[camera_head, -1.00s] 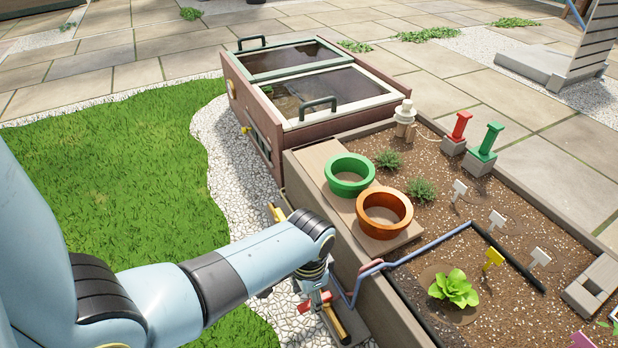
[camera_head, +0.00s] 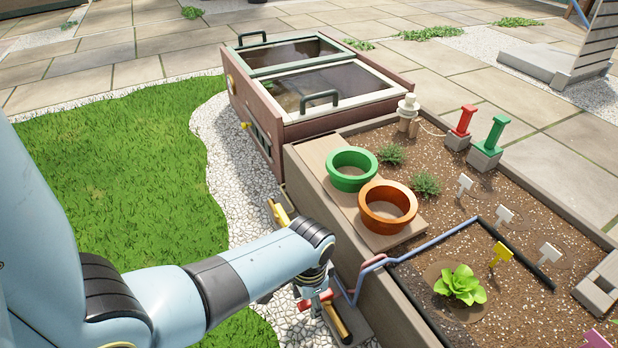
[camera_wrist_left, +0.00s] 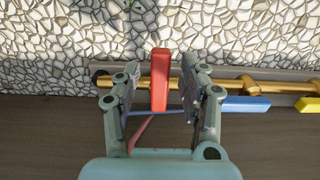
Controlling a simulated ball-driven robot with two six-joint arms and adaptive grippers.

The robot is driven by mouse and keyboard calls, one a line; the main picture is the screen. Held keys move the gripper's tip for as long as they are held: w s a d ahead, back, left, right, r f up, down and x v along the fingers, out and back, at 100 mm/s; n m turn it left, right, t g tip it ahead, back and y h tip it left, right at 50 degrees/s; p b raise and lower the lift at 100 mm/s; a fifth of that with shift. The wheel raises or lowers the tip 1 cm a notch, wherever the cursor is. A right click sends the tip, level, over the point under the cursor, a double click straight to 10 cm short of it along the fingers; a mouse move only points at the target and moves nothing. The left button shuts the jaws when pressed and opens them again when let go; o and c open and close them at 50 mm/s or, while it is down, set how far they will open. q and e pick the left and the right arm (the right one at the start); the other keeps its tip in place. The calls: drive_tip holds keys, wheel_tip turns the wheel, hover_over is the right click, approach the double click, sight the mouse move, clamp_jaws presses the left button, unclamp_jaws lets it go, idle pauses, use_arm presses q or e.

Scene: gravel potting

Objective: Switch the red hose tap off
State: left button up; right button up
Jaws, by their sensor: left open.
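The red hose tap (camera_wrist_left: 160,80) has a red lever standing crosswise to a brass pipe (camera_wrist_left: 232,86) in the left wrist view. In the head view the red tap (camera_head: 317,302) shows partly below my left wrist. My left gripper (camera_wrist_left: 156,82) is open, with one finger on each side of the red lever. A blue lever (camera_wrist_left: 246,104) lies along the pipe to the right. My right gripper is in neither view.
A yellow lever (camera_wrist_left: 307,104) is at the right edge of the wrist view. A blue hose (camera_head: 420,246) runs over the planter wall (camera_head: 345,240). Green (camera_head: 351,185) and orange (camera_head: 388,226) pots stand on the planter's ledge. White gravel (camera_head: 222,135) borders the pipe.

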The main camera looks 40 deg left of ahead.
use_arm(q)
drive_tip(key=shift+c, duration=0.4)
clamp_jaws()
